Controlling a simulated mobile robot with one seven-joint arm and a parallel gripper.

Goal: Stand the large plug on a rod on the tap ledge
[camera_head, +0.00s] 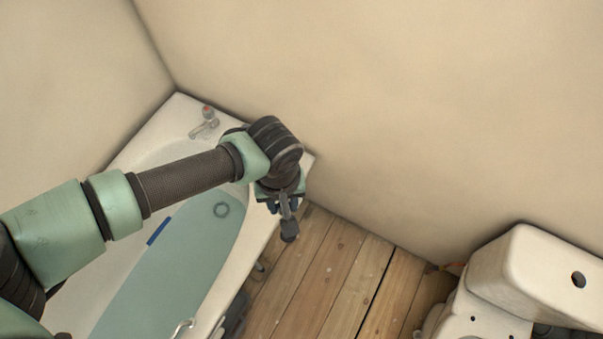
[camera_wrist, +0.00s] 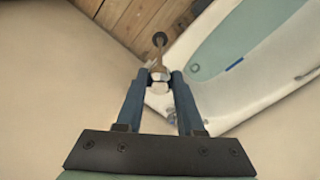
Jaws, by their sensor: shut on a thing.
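My gripper (camera_head: 274,204) is shut on the plug on a rod (camera_head: 289,230). The tap ledge (camera_head: 178,115) is the white end of the bath against the wall. A tap (camera_head: 206,124) with a red top stands on its left part. My arm hides the ledge's middle.
The bath (camera_head: 258,232) has a teal inside with a dark ring (camera_head: 222,210) and a blue strip (camera_head: 158,231). A metal handle (camera_head: 182,328) is on its near rim. Wooden floor (camera_head: 325,270) lies to the right, and a white toilet (camera_head: 520,270) stands at far right.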

